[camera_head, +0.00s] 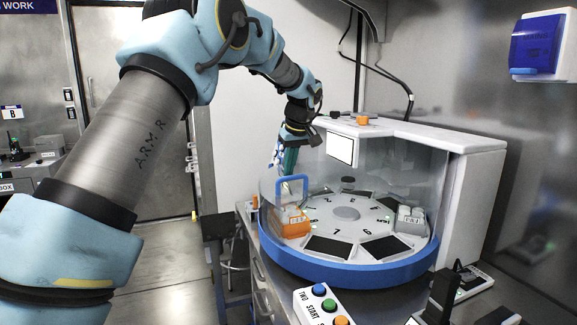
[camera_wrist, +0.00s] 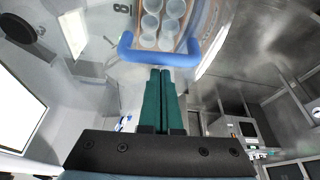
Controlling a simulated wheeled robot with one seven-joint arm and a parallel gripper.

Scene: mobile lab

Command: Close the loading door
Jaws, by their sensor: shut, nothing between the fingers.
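The loading machine has a clear curved wall above a blue base ring (camera_head: 350,270). A blue handle (camera_head: 278,190) of the loading door stands upright at the left of the clear wall. The door panel is transparent, and I cannot tell its exact edges or how far open it is. The handle also shows as a blue bar in the wrist view (camera_wrist: 160,57). My gripper (camera_head: 289,172) points down at the handle, its teal fingers shut and empty. In the wrist view the fingertips (camera_wrist: 160,71) lie just below the bar; contact is unclear.
Inside, a numbered white turntable (camera_head: 345,213) carries an orange holder (camera_head: 295,224) behind the handle and a grey holder (camera_head: 411,221) at right. A button box (camera_head: 322,303) stands in front. A white housing (camera_head: 470,195) rises behind at right. Free floor lies left.

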